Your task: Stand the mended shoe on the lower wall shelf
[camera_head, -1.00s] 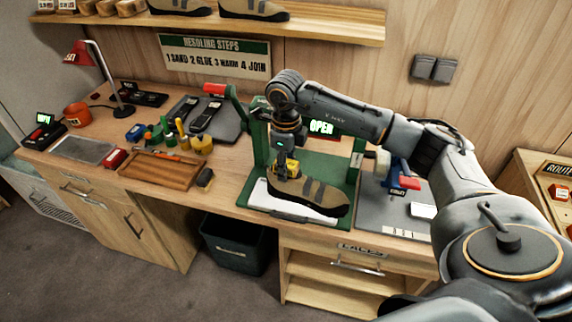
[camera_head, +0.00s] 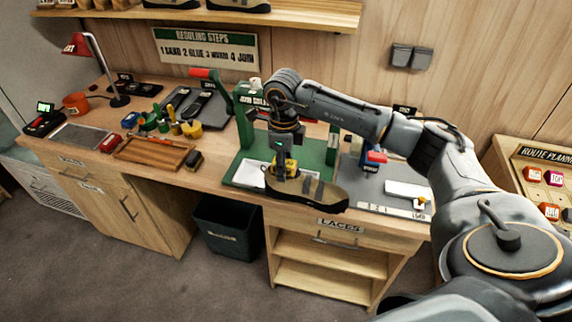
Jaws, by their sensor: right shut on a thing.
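The mended shoe (camera_head: 315,192) is brown with dark straps and a dark sole. My right gripper (camera_head: 285,172) points down and is shut on its heel end, at the left. The shoe is held level in front of the green press (camera_head: 240,155), its toe pointing right, over the bench's front edge. The fingertips are partly hidden by the shoe. The wall shelf (camera_head: 310,14) runs along the top of the view with other shoes on it. Only one shelf shows, its upper part cut off. My left gripper is not in view.
The wooden bench (camera_head: 110,180) carries a red lamp (camera_head: 78,45), glue bottles (camera_head: 185,128), a wooden tray (camera_head: 150,153) and a grey mat (camera_head: 375,190). A dark bin (camera_head: 228,228) stands below. A ROUTE PLANNING board (camera_head: 535,170) is at the right. The floor in front is clear.

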